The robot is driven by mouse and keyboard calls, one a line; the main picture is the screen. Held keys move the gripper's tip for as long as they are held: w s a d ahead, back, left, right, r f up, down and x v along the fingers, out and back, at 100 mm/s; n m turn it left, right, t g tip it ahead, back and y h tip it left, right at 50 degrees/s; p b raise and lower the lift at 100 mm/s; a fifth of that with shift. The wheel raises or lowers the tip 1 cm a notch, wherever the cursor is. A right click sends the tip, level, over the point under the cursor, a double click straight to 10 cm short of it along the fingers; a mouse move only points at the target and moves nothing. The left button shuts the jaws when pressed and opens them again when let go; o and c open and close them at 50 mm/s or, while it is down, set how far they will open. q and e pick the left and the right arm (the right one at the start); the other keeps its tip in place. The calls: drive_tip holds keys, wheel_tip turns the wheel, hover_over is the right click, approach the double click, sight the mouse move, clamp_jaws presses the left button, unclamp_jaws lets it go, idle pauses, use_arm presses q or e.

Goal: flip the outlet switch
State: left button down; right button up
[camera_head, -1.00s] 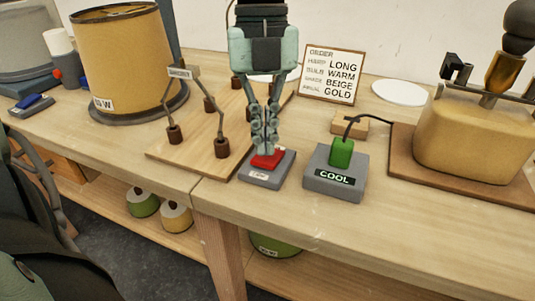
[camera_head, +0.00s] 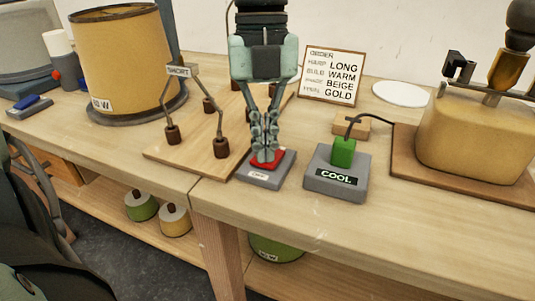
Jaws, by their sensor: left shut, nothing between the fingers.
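The outlet switch is a small grey box with a red rocker (camera_head: 268,160) on top and a white label on its front that seems to read OFF. It sits on the table in the middle of the head view. My left gripper (camera_head: 266,154) points down over it, fingers shut and empty, with the tips at the red rocker, which they partly hide. I cannot tell whether they press it or just hover. My right gripper is not in view.
A grey box marked COOL (camera_head: 335,181) with a green plug (camera_head: 343,151) stands just right of the switch. A wooden board with a SHORT harp (camera_head: 182,71) is behind left. A yellow lampshade (camera_head: 125,62), an order sign (camera_head: 331,75) and a lamp base (camera_head: 472,140) stand around.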

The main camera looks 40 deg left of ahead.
use_arm(q)
drive_tip(key=shift+f, duration=0.2)
drive_tip(key=shift+r, duration=0.1)
drive_tip(key=shift+r+p, duration=1.75)
drive_tip(key=shift+r, duration=1.65)
